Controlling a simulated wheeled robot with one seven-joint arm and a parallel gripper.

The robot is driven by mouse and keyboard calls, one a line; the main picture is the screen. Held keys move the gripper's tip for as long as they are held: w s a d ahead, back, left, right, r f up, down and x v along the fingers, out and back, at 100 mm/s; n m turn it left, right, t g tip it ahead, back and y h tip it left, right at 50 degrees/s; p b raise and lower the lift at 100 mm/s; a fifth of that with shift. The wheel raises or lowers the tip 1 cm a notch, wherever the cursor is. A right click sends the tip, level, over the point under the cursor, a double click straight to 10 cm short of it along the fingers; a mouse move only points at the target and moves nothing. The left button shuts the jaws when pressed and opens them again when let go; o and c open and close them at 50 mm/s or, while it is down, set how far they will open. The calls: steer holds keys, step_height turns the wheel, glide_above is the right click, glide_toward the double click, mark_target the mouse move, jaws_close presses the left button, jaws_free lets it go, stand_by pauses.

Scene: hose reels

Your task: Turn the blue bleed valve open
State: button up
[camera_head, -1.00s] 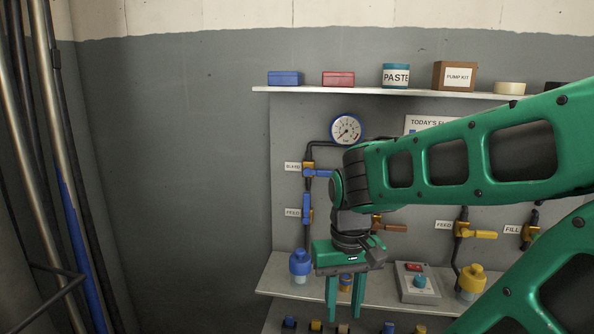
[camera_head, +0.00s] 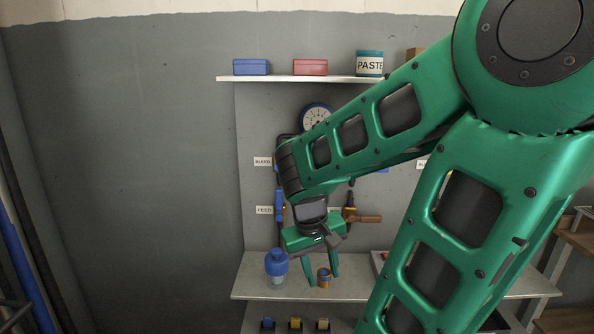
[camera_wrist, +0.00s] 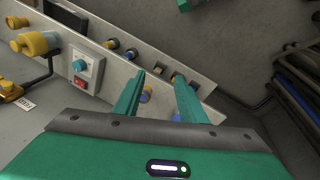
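The bleed label (camera_head: 262,161) is on the grey panel in the head view. The blue bleed valve beside it is hidden behind my arm's elbow and forearm. Below it, the feed label (camera_head: 264,210) stands next to an upright blue feed handle (camera_head: 280,205). My gripper (camera_head: 323,279) hangs below and to the right of these, over the lower shelf, fingers pointing down. Its fingers are apart with nothing between them. The wrist view shows the same open fingers (camera_wrist: 159,76) and no bleed valve that I can make out.
A blue-capped bottle (camera_head: 276,268) and a small orange-and-blue item (camera_head: 323,278) stand on the lower shelf (camera_head: 255,289) close to my gripper. The upper shelf (camera_head: 228,78) holds boxes and a paste tin (camera_head: 369,64). A gauge (camera_head: 316,117) is partly covered. The left wall is clear.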

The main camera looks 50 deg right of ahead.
steer(key=w+d+r+n+h, duration=0.3)
steer(key=w+d+h, duration=0.5)
steer(key=d, duration=0.2)
steer(key=w+a+r+n+t+h, duration=0.2)
steer(key=w+r+n+t+h, duration=0.45)
steer(key=w+r, duration=0.55)
steer(key=shift+g, duration=0.35)
steer(key=x, duration=1.1)
steer(key=shift+f, duration=0.25)
steer(key=shift+a+n, duration=0.15)
steer(key=shift+n, duration=0.1)
jaws_close()
